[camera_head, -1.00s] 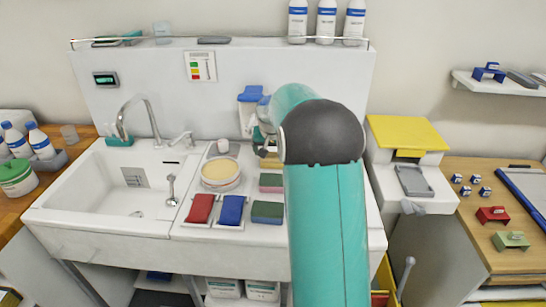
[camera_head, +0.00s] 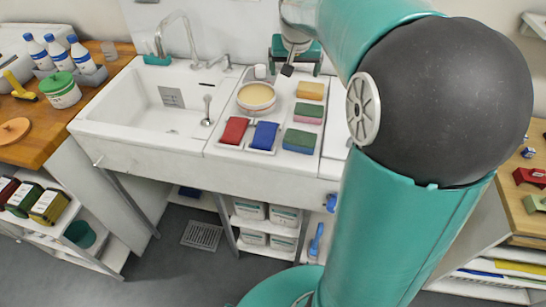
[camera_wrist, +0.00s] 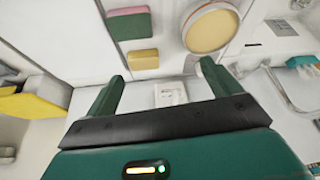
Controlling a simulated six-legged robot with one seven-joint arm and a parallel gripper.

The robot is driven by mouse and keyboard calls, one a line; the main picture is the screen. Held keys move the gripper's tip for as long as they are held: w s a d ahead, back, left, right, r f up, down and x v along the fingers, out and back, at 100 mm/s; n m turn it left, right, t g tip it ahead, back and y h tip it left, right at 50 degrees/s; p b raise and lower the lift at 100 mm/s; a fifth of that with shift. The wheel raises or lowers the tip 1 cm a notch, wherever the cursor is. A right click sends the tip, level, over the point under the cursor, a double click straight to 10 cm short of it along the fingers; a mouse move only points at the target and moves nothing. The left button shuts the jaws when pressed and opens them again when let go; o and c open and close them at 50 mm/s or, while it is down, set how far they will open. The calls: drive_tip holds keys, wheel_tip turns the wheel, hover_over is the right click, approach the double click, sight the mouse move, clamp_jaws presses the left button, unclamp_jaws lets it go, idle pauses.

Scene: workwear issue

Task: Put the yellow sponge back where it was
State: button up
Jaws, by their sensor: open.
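In the wrist view the yellow sponge (camera_wrist: 143,59) shows beyond the fingertips, beside the pink-and-green sponge (camera_wrist: 130,23). My gripper (camera_head: 297,68) is behind and above the yellow sponge, clear of it. In the wrist view my gripper (camera_wrist: 163,78) has its two green fingers wide apart with nothing held between them.
A round tub with a tan top (camera_head: 256,98) stands left of the yellow sponge. A red cloth (camera_head: 234,130) and a blue cloth (camera_head: 265,135) lie in front. The sink basin (camera_head: 170,100) is further left, with a tap (camera_head: 183,38) behind. My arm hides the right side.

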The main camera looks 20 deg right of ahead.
drive_tip(key=s+a+n+y, duration=0.1)
drive_tip(key=s+a+n, duration=0.1)
drive_tip(key=s+a, duration=0.7)
drive_tip(key=s+a+f+n+t+y, duration=0.1)
drive_tip(key=s+a+n, duration=0.2)
drive_tip(key=s+a, duration=0.5)
drive_tip(key=s, duration=0.7)
drive_tip(key=shift+s+a+f+n, duration=0.15)
drive_tip(key=shift+s+a+n, duration=0.15)
drive_tip(key=shift+s+a, duration=0.1)
